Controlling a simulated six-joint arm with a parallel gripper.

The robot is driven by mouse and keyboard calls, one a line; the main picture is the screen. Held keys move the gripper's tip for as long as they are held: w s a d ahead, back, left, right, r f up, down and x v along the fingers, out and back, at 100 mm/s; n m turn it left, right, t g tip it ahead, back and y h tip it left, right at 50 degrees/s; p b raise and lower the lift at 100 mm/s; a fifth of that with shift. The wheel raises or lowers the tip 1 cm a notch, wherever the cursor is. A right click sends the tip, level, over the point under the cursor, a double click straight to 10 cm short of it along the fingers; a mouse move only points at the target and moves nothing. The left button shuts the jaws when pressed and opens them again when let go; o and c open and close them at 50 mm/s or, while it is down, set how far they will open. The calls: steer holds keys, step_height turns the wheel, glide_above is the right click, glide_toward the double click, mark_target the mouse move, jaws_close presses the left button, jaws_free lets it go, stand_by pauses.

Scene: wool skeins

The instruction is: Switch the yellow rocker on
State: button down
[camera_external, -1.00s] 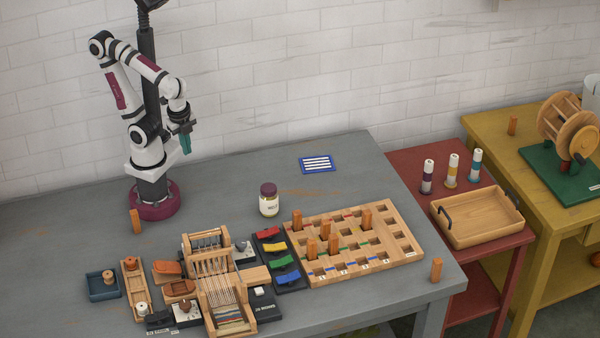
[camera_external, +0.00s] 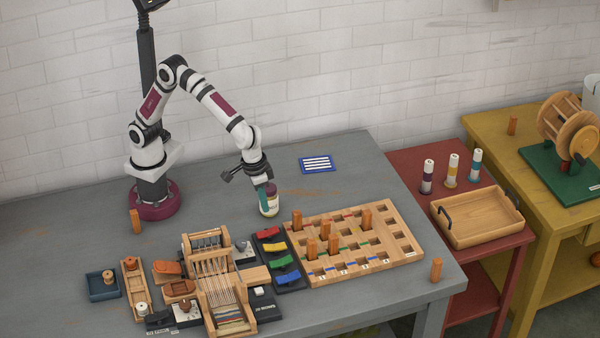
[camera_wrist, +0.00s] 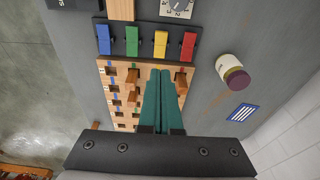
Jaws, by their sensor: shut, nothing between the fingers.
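The yellow rocker (camera_external: 274,247) sits on a dark strip of rockers (camera_external: 293,277), between the red rocker (camera_external: 267,233) and the green rocker (camera_external: 282,261). In the wrist view the yellow rocker (camera_wrist: 161,44) lies ahead of my fingertips, between green and red. My gripper (camera_external: 268,196) is shut and empty, with teal fingers pointing down. It is above the table behind the strip, in front of the jar in the picture, and apart from the rockers. In the wrist view my gripper (camera_wrist: 163,75) has its fingers together. I cannot tell the yellow rocker's on or off position.
A jar with a dark lid (camera_wrist: 236,78) stands close by my gripper. A wooden pegboard (camera_external: 405,250) with several orange pegs lies right of the strip. The blue rocker (camera_external: 286,277) is at the strip's near end. A small loom (camera_external: 222,295) stands to the left.

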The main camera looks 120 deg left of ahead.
steer(key=shift+f, duration=0.1)
glide_above(268, 246)
steer(key=f, duration=0.9)
steer(key=shift+w+a+f, duration=0.25)
steer(key=shift+w, duration=0.05)
steer(key=f, duration=0.3)
steer(key=shift+s+d+f, duration=0.2)
steer(key=shift+s+d, duration=0.15)
steer(key=shift+d+f, duration=0.1)
steer(key=shift+f, duration=0.2)
